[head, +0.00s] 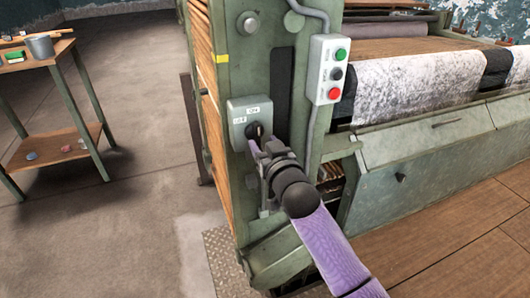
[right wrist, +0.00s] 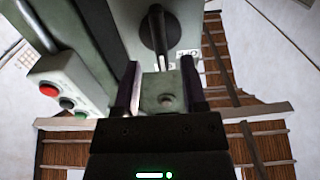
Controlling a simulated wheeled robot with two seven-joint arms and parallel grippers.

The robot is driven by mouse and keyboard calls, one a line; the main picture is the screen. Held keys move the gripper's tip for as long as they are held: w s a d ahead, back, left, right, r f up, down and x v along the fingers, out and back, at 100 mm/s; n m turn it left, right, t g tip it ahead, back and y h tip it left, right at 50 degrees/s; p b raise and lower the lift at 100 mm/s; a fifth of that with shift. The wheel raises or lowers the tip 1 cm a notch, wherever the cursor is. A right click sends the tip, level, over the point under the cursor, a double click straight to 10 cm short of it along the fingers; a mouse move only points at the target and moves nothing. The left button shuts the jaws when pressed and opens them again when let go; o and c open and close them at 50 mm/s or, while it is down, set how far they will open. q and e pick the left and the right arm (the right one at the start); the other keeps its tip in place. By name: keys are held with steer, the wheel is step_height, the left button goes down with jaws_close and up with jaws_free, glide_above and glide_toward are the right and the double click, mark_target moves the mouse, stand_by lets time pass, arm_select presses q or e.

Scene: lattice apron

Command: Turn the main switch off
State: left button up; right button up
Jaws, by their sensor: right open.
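The main switch is a grey-green box (head: 237,112) on the machine's green end frame, with white labels above and to the left of its black knob (head: 254,129). The lettering is too small to read surely. In the right wrist view the knob (right wrist: 156,28) is just beyond the fingertips, its bar lying roughly in line with the gap between them. My right gripper (head: 257,146) is open in front of the switch, its fingers pointing at the knob; in the right wrist view the gripper (right wrist: 160,68) looks empty. I cannot tell whether a finger touches the knob. My left gripper is out of view.
A control box (head: 327,70) with green, black and red buttons hangs right of the switch, close to my arm. The machine (head: 430,150) with patterned cloth (head: 420,85) fills the right side. A small bench (head: 65,145) stands left, with clear floor (head: 150,100) between.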

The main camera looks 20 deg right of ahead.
mark_target(256, 135)
steer(key=shift+w+f+b, duration=0.15)
steer(key=shift+w, duration=0.35)
steer(key=shift+w+f+b, duration=0.15)
steer(key=shift+w, duration=0.35)
steer(key=shift+w+a+r, duration=0.1)
steer(key=shift+w+r, duration=0.25)
steer(key=shift+w, duration=0.1)
jaws_close()
